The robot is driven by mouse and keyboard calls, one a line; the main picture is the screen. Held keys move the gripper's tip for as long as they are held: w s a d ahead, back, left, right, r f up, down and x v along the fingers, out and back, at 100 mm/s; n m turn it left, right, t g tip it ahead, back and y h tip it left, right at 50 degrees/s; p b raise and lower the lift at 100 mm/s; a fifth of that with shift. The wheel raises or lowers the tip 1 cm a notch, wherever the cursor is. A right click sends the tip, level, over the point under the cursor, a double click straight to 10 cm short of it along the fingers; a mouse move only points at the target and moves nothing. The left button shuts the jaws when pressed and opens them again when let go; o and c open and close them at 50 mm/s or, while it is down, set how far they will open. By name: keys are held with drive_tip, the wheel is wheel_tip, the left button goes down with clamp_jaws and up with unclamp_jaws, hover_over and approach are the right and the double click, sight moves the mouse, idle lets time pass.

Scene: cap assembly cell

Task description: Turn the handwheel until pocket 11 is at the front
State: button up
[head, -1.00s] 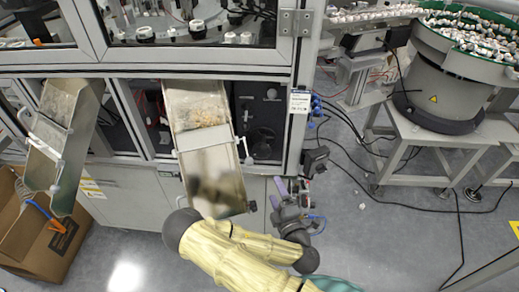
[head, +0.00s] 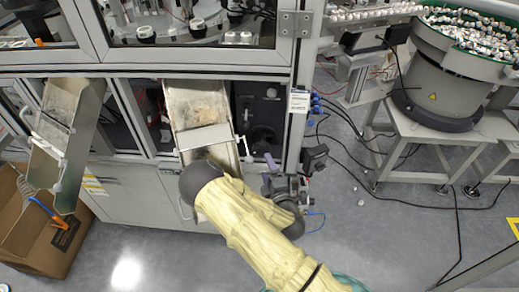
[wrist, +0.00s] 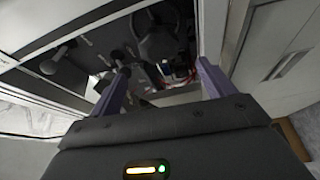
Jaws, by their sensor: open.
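The handwheel (head: 263,136) shows as a dark round shape in the shaded opening right of the right-hand chute. In the wrist view it is a dark ring (wrist: 160,38) beyond the fingertips. My gripper (head: 288,166) is just below and in front of that opening in the head view. In the wrist view my gripper (wrist: 162,68) has its two purple fingers apart with nothing between them. The fingers do not appear to touch the wheel. The dial (head: 190,28) with its pockets and white-topped parts is behind the upper window. I cannot read pocket numbers.
A sloping metal chute (head: 180,105) stands left of the opening, close to my arm, with a small lever (head: 245,147) at its side. A cabinet post (head: 297,110) bounds the right. A bowl feeder (head: 435,85) stands far right. A cardboard box (head: 30,245) is at left.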

sight(260, 153)
drive_tip(key=p+x, duration=0.1)
drive_tip(key=x, duration=0.7)
drive_tip(key=shift+w+a, duration=0.15)
drive_tip(key=shift+w, duration=0.25)
drive_tip(key=c, duration=1)
drive_tip(key=shift+a+n+g+p, duration=0.1)
drive_tip(key=shift+n+g+p, duration=0.25)
drive_tip(key=shift+n, duration=0.85)
drive_tip(key=shift+f+n+g+h, duration=0.1)
drive_tip(key=shift+n+g+h, duration=0.35)
drive_tip(key=shift+n, duration=0.45)
drive_tip(key=o, duration=1)
